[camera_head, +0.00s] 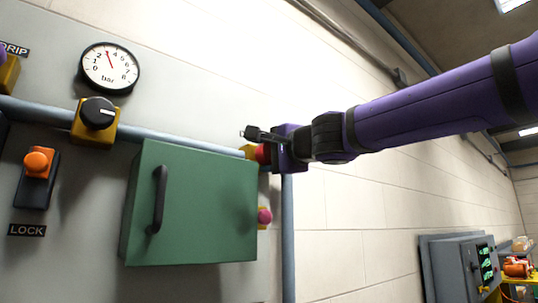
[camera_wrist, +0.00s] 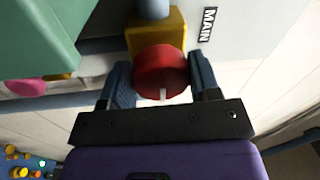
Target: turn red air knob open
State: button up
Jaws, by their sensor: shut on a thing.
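The red air knob (camera_wrist: 160,68) sits on a yellow valve body (camera_wrist: 172,27) on a pipe, beside a "MAIN" label (camera_wrist: 208,24). A white mark on the knob faces the bottom of the wrist view. My gripper (camera_wrist: 160,77) has one finger on each side of the knob and is shut on it. In the head view the knob (camera_head: 262,153) shows as a small red piece at the right edge of the green box, largely hidden by my gripper (camera_head: 270,146).
A green box (camera_head: 190,205) with a black handle (camera_head: 159,199) stands out from the panel left of the knob. A pink-red button (camera_head: 264,217) is below. A black knob (camera_head: 98,113), a gauge (camera_head: 109,68) and an orange lock knob (camera_head: 38,163) are farther left.

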dwell(0.3)
jog(key=o, duration=0.9)
jog(key=shift+s+d, duration=0.1)
jog(key=v, duration=1)
jog(key=shift+s+d, duration=0.15)
jog(key=shift+s, duration=0.15)
jog(key=s+d+f+n+g+h, duration=0.3)
jog(key=s+d+f, duration=0.2)
jog(key=f, duration=0.8)
jog(key=s+d+f+n+g+h, duration=0.3)
jog(key=s+d+f, duration=0.3)
jog(key=f, duration=0.7)
jog(key=s+d+f+n+g+h, duration=0.3)
jog(key=s+d+f, duration=0.3)
jog(key=d+f, duration=0.3)
notch_tip(320, 180, down, 4)
jog(key=shift+d+f+n+g+h, duration=0.15)
jog(key=shift+n+g+h, duration=0.15)
jog(key=shift+g+h, duration=0.6)
